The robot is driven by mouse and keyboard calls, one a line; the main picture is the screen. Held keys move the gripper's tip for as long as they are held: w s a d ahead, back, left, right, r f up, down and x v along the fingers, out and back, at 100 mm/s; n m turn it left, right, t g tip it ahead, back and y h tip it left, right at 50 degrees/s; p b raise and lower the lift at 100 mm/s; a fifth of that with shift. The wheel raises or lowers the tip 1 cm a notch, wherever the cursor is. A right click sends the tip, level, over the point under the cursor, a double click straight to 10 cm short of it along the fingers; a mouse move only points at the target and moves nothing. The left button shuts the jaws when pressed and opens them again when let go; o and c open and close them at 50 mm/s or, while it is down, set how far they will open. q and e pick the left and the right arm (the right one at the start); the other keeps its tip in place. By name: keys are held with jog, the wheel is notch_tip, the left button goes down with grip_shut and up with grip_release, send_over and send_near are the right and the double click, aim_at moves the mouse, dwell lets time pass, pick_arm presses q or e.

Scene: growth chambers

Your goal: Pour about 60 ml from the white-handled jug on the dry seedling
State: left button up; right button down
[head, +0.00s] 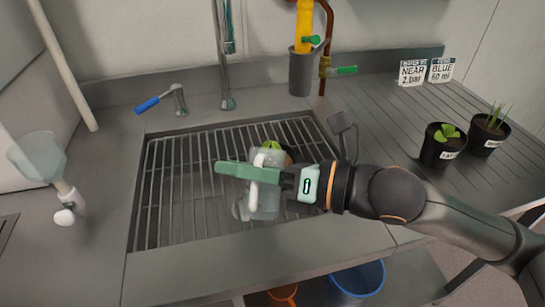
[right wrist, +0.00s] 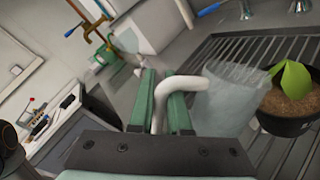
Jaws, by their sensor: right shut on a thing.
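My right gripper (head: 262,174) is shut on the white handle (head: 256,183) of a clear jug (head: 268,202), holding it over the sink grate. The jug also shows in the right wrist view (right wrist: 232,88), with the white handle (right wrist: 190,84) between the green fingers (right wrist: 166,103). I cannot tell the jug's tilt or its water level. A seedling with broad green leaves (right wrist: 291,78) grows in brown soil in a black pot (right wrist: 283,124), close beside the jug. In the head view the jug and gripper largely hide this pot. My left gripper is not in view.
Two potted plants, one broad-leaved (head: 445,135) and one grassy (head: 489,127), stand on the ribbed drainboard at right. Signs (head: 412,73) stand behind them. A tap (head: 227,90) rises behind the grate (head: 175,190). A translucent vessel (head: 38,158) is at left.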

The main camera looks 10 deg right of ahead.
jog(key=shift+w+r, duration=0.15)
jog(key=shift+r, duration=0.05)
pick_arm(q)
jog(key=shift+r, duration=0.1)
pick_arm(e)
jog(key=shift+d+m, duration=0.1)
jog(key=shift+m, duration=0.2)
jog(key=shift+w+r+p, duration=0.15)
jog(key=shift+r+p, duration=0.05)
jog(key=shift+p, duration=0.3)
jog(key=shift+w+d+r+m+p, duration=0.1)
jog(key=shift+w+r+m+p, duration=0.05)
jog(key=shift+r+m+p, duration=0.15)
jog(key=shift+w+f, duration=0.1)
jog(key=shift+f, duration=0.05)
jog(key=shift+w+d+m+p, duration=0.15)
jog(key=shift+m+p, duration=0.2)
jog(key=shift+m, duration=0.05)
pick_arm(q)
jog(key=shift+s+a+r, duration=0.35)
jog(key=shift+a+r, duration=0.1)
pick_arm(e)
jog(key=shift+g, duration=0.3)
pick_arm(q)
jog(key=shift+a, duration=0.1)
